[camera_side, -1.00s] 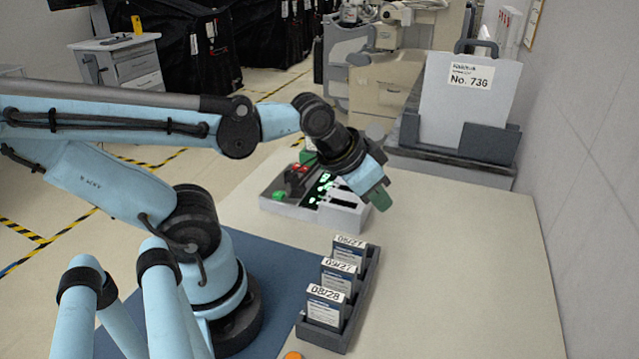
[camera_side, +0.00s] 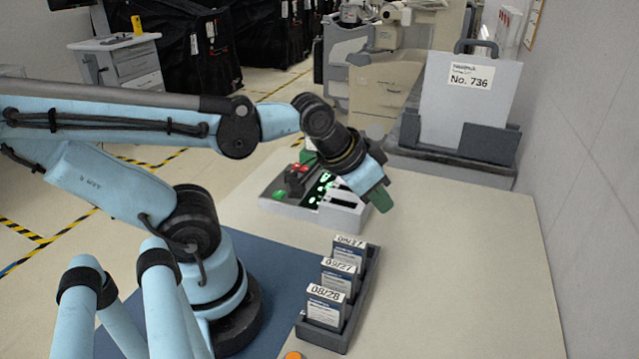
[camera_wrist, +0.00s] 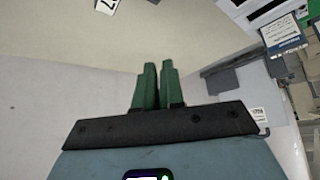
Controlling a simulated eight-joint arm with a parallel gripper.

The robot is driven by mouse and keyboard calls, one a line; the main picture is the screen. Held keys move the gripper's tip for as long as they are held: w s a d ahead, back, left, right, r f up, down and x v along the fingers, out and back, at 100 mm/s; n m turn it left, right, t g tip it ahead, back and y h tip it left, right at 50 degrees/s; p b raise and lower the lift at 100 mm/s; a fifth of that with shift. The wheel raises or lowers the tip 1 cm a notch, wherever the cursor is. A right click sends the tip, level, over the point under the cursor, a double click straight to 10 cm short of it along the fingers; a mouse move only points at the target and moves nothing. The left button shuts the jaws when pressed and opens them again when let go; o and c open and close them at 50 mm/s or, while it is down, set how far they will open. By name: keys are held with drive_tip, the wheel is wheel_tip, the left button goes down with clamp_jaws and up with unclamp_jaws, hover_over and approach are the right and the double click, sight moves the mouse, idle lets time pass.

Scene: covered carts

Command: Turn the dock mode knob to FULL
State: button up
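A grey control panel box (camera_side: 343,217) stands on the table behind the row of small boxes in the side view. It carries a green button (camera_side: 279,195), red parts (camera_side: 303,168) and green-lit displays (camera_side: 322,181). I cannot make out which part is the dock mode knob, and its setting is unreadable. My arm hides some of the box. My gripper (camera_side: 382,201) hangs at the box's right end with its green fingers tilted down. In the wrist view, my gripper's fingers (camera_wrist: 159,72) are close together, with only a thin gap and nothing held.
A dark rack (camera_side: 357,307) with several labelled boxes stands at the table's front. A grey dock (camera_side: 450,165) holding a white case (camera_side: 466,100) marked No. 736 stands behind the table. An orange round object (camera_side: 293,355) is at the bottom edge. The right tabletop is clear.

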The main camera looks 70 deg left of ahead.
drive_tip(key=o, duration=0.7)
drive_tip(key=a+n, duration=0.1)
drive_tip(key=a, duration=0.1)
drive_tip(key=a+r+n+g, duration=0.1)
drive_tip(key=a, duration=0.1)
drive_tip(key=w+a+n+y, duration=0.1)
drive_tip(key=a, duration=0.1)
drive_tip(key=shift+r+g, duration=0.2)
drive_tip(key=shift+g, duration=0.1)
drive_tip(key=shift+o, duration=1.1)
drive_tip(key=a+r+n+g, duration=0.1)
drive_tip(key=a+n, duration=0.3)
drive_tip(key=a, duration=0.3)
drive_tip(key=shift+s+g+y, duration=0.15)
drive_tip(key=shift+g+y, duration=0.15)
drive_tip(key=shift+g, duration=0.1)
drive_tip(key=n+g+h, duration=0.2)
drive_tip(key=n+g, duration=0.2)
drive_tip(key=n, duration=0.5)
approach(290, 173)
drive_tip(key=f, duration=0.8)
drive_tip(key=shift+s+d+f, duration=0.1)
drive_tip(key=shift+d+f, duration=0.1)
drive_tip(key=shift+f, duration=0.15)
drive_tip(key=c, duration=1)
